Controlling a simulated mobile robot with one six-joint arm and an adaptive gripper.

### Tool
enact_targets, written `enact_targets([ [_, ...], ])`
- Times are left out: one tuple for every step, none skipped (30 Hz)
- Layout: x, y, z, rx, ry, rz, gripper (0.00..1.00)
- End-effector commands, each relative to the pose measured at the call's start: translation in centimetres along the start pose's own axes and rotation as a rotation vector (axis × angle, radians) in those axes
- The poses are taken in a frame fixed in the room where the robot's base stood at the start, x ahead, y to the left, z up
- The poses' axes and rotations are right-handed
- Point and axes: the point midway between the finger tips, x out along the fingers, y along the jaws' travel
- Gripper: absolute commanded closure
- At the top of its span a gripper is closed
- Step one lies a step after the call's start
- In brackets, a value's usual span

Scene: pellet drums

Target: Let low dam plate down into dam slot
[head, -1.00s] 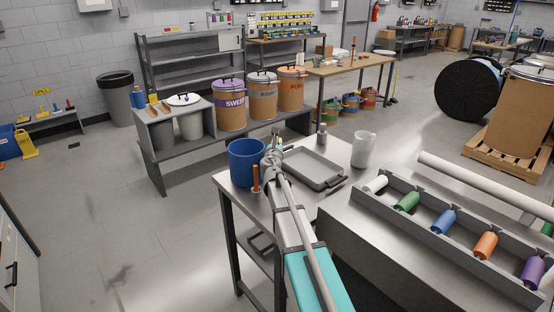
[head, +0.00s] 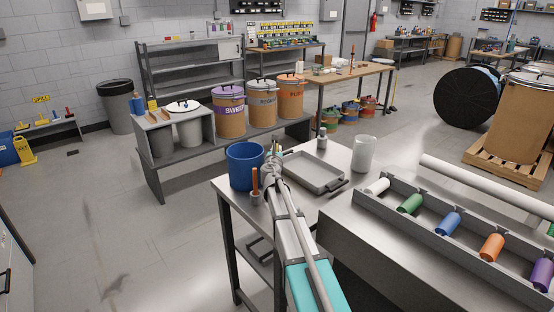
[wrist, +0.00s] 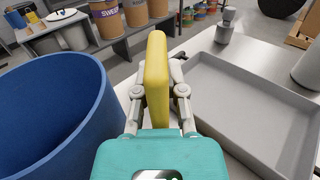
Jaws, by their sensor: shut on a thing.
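My gripper (wrist: 158,95) is shut on an upright yellow plate (wrist: 156,55), which I take to be the low dam plate. The plate stands between the two fingers in the wrist view, with its narrow edge facing me. In the head view my gripper (head: 274,170) is over the steel table, between the blue bucket (head: 245,167) and the grey tray (head: 314,172), and mostly hides the plate. I cannot make out the dam slot in either view.
The blue bucket (wrist: 50,115) is close on the left in the wrist view, and the grey tray (wrist: 265,115) is on the right. A white pitcher (head: 364,154) and a small bottle (head: 322,139) stand behind. A rack of coloured rollers (head: 448,222) is at right.

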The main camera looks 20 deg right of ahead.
Motion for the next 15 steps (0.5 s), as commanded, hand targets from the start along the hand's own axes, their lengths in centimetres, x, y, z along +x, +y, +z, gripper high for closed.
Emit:
enact_targets([
  [-0.1,0.0,-0.9,0.000,0.000,0.000,1.00],
  [-0.1,0.0,-1.2,0.000,0.000,0.000,1.00],
  [-0.1,0.0,-1.5,0.000,0.000,0.000,1.00],
  [-0.1,0.0,-1.8,0.000,0.000,0.000,1.00],
  [-0.1,0.0,-2.0,0.000,0.000,0.000,1.00],
  [-0.1,0.0,-2.3,0.000,0.000,0.000,1.00],
  [-0.1,0.0,-2.5,0.000,0.000,0.001,1.00],
  [-0.1,0.0,-2.6,0.000,0.000,0.001,1.00],
  [-0.1,0.1,-2.8,0.000,0.000,0.001,1.00],
  [-0.1,0.1,-2.9,0.000,0.000,0.001,1.00],
  [-0.1,0.1,-2.9,0.000,0.000,0.001,1.00],
  [-0.1,0.1,-2.9,0.000,0.000,0.001,1.00],
  [-0.1,0.1,-2.9,0.000,0.000,0.001,1.00],
  [-0.1,0.1,-2.9,0.000,0.000,0.001,1.00],
  [-0.1,0.1,-2.9,0.000,0.000,0.001,1.00],
])
